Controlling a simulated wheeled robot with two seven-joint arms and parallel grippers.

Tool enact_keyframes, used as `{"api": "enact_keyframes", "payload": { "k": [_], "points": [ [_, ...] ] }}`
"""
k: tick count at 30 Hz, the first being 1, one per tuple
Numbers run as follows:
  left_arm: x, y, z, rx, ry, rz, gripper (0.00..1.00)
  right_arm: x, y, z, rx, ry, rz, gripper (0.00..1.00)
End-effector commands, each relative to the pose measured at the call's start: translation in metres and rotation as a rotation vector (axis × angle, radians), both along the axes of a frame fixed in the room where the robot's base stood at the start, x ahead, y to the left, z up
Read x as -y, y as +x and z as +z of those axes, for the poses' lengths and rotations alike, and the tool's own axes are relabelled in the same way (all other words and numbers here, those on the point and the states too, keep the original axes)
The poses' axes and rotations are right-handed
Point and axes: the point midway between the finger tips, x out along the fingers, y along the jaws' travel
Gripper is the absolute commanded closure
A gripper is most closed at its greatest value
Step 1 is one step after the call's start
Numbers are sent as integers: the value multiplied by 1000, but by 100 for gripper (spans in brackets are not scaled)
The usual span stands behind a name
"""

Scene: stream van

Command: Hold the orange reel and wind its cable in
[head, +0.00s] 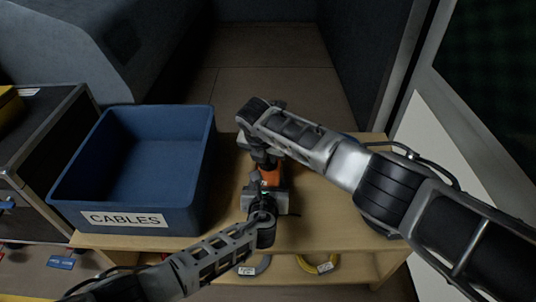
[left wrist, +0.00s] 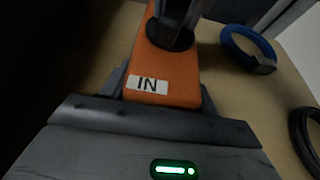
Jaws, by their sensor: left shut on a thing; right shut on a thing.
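The orange reel (head: 270,177) is above the wooden bench, mostly hidden between my two grippers. In the left wrist view its orange body (left wrist: 165,65) fills the top middle, with a white "IN" label and a dark round part on its face. My left gripper (head: 268,194) is shut on the reel's near end, and its jaws show on both sides of the body. My right gripper (head: 262,158) is at the far side of the reel, shut on what seems to be its crank; the jaws hide the grip itself. I cannot make out the reel's cable.
An empty blue crate (head: 68,190) labelled "CABLES" stands left of the reel on the bench (head: 330,225). A grey coil (head: 262,266) and a yellow coil (head: 327,264) lie low at the front. A blue coil (left wrist: 229,37) and a black coil (left wrist: 298,130) lie to the right in the wrist view.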

Motion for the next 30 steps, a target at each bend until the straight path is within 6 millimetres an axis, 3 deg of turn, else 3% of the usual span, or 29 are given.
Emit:
{"api": "enact_keyframes", "payload": {
  "k": [12,30],
  "points": [
    [1,0,1,2,-2,-1,67,0,5,3,10,2,-238,100],
    [1,-1,0,0,-1,-2,67,0,3,2,10,-3,-295,100]
  ]
}}
